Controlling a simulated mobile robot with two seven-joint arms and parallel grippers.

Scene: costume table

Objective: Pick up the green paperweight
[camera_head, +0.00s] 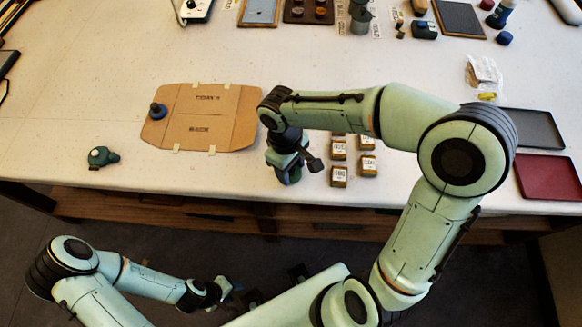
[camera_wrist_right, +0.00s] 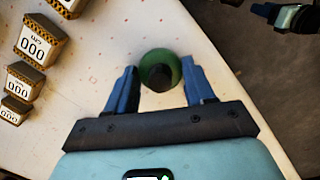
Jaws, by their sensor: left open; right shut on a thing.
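The green paperweight (camera_wrist_right: 158,57) is round with a dark knob on top. In the right wrist view it sits between the two blue fingers of my right gripper (camera_wrist_right: 160,80), which is shut on it. In the head view my right gripper (camera_head: 289,174) is near the table's front edge, and the paperweight is mostly hidden by it. I cannot tell whether it touches the table. My left gripper (camera_head: 220,291) is open and empty, low in front of the table, away from the paperweight.
Several small labelled weight blocks (camera_head: 339,176) stand just right of my right gripper. A cardboard pattern (camera_head: 230,115) with a blue knobbed weight (camera_head: 158,110) lies to the left. A dark teal object (camera_head: 101,157) is near the left front. A red tray (camera_head: 548,177) lies at right.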

